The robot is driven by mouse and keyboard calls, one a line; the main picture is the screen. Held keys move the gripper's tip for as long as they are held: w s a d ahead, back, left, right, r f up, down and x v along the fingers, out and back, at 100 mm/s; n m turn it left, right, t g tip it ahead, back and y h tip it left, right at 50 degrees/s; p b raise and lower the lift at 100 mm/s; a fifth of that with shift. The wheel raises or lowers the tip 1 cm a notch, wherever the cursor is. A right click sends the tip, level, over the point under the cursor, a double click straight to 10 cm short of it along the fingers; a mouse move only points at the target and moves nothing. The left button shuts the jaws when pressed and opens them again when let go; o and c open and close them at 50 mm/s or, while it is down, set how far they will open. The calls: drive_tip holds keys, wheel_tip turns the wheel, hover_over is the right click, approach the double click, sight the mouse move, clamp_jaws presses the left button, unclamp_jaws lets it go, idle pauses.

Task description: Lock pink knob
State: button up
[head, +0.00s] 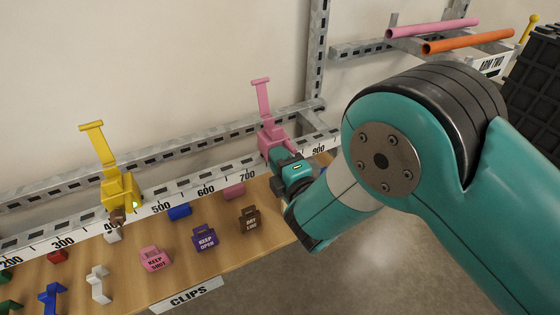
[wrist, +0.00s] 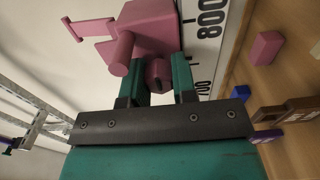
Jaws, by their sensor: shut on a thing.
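The pink clamp unit (head: 271,137) sits on the numbered rail just past the 700 mark, its pink lever (head: 262,97) standing up. In the wrist view the pink body (wrist: 155,22) fills the top middle, with a pink cylinder (wrist: 122,54) sticking out beside the fingers. The pink knob (wrist: 158,74) is a short round piece between my two teal fingers. My gripper (head: 284,160), also in the wrist view (wrist: 160,76), is shut on the knob. In the head view the knob is hidden behind my gripper.
A yellow clamp unit (head: 118,190) with a green light stands on the rail (head: 215,178) near 400. Below, a wooden clips board (head: 220,255) holds pink, purple, brown and other blocks. Pink (head: 432,28) and orange (head: 468,41) pipes lie on a rack at upper right.

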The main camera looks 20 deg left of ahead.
drive_tip(key=o, duration=0.9)
drive_tip(key=shift+s, duration=0.1)
drive_tip(key=shift+b+v, duration=8.75)
drive_tip(key=shift+b, duration=2.7)
